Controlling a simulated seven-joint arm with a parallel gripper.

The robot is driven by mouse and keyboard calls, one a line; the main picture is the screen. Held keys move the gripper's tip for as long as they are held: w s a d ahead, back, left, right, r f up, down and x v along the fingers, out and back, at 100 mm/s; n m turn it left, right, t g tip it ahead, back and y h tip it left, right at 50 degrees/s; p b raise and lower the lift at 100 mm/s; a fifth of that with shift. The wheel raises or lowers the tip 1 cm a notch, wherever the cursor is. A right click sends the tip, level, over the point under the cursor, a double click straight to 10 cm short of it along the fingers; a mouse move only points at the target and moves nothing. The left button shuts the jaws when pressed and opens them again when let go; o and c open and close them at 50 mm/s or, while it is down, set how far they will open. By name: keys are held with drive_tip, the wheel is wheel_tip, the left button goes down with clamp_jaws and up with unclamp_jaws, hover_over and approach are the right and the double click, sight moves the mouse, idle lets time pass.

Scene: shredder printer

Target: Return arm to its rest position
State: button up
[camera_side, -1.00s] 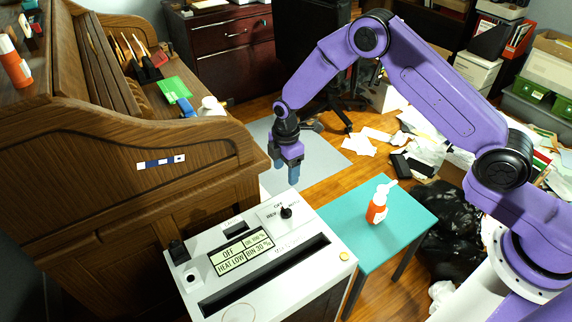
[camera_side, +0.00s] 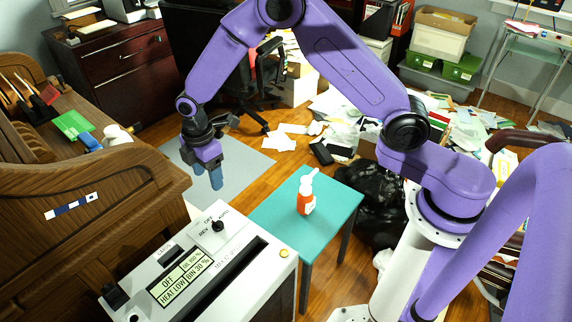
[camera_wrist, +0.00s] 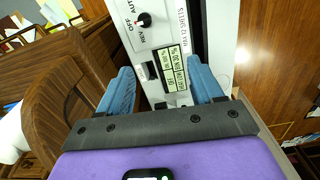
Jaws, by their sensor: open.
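My gripper (camera_side: 208,178) hangs pointing down on my purple arm, with blue fingers, near the back of the shredder (camera_side: 225,250). In the wrist view my gripper (camera_wrist: 163,85) is open, its two blue fingers wide apart with nothing held. Between and beyond them the wrist view shows the white shredder top (camera_wrist: 168,32) with its display (camera_wrist: 175,70) and black knob (camera_wrist: 144,19). The display reads OFF in the side view. The fingers look clear of the shredder; their exact height above it is hard to tell.
A brown roll-top desk (camera_side: 90,210) stands left of the shredder. A teal table (camera_side: 335,215) at its right bears an orange bottle (camera_side: 306,197) with a white top. A black bag (camera_side: 375,190) and scattered papers (camera_side: 320,105) lie behind. A black chair (camera_side: 255,85) stands further back.

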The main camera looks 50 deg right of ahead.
drive_tip(key=s+r+m, duration=0.1)
drive_tip(key=s+r, duration=0.6)
drive_tip(key=s+d+r+m, duration=0.1)
drive_tip(key=s+d, duration=0.3)
drive_tip(key=s, duration=0.4)
drive_tip(key=s+d+r+m, duration=0.1)
drive_tip(key=s+d+r, duration=0.3)
drive_tip(key=s, duration=0.5)
drive_tip(key=s+d+r+m, duration=0.1)
drive_tip(key=s+d+r, duration=0.2)
drive_tip(key=s, duration=0.6)
drive_tip(key=shift+s+d+r+m, duration=0.2)
drive_tip(key=shift+s+d+m, duration=0.1)
drive_tip(key=shift+d, duration=0.85)
drive_tip(key=shift+w, duration=0.1)
